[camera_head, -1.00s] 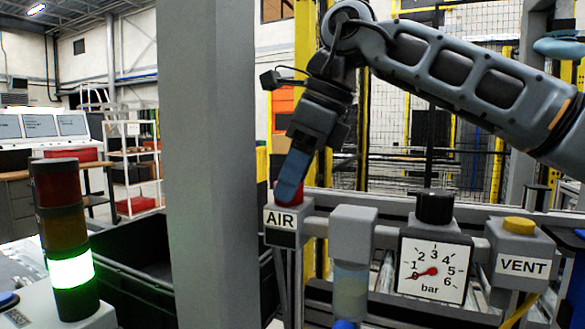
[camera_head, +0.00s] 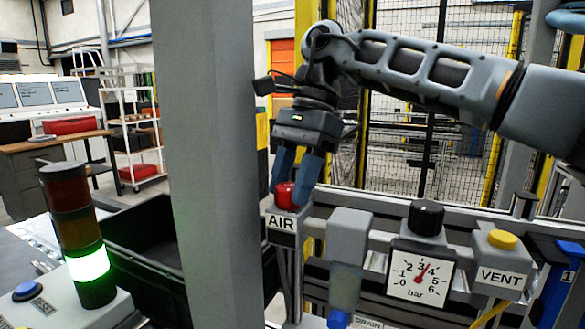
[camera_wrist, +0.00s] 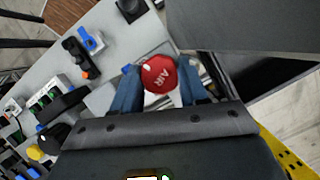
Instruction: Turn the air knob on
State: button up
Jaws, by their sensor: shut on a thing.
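The red air knob (camera_head: 286,197) sits on top of the grey block labelled AIR (camera_head: 281,223), left of the gauge. The fingers partly hide the knob in the head view. The white dial gauge (camera_head: 417,277) has its red needle pointing up and slightly right, between about 3 and 4 bar.
A tall grey post (camera_head: 210,160) stands just left of the AIR block. A black knob (camera_head: 425,217) tops the gauge. A yellow button (camera_head: 502,239) sits on the VENT block. A signal tower (camera_head: 78,235) is lit green at left.

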jog(key=shift+w+a+n+g+h, duration=0.15)
jog(key=shift+n+h, duration=0.25)
jog(key=shift+n, duration=0.75)
jog(key=shift+s+d+n+g+h, duration=0.1)
jog(key=shift+n+g+h, duration=0.25)
jog(key=shift+n, duration=0.8)
jog(key=o, duration=1.1)
jog(key=shift+c, duration=0.2)
jog(key=shift+r, duration=0.1)
jog(key=a+v, duration=0.1)
jog(key=v, duration=0.6)
jog(key=shift+d+r, duration=0.35)
jog(key=shift+d, duration=0.1)
jog(key=shift+w, duration=0.15)
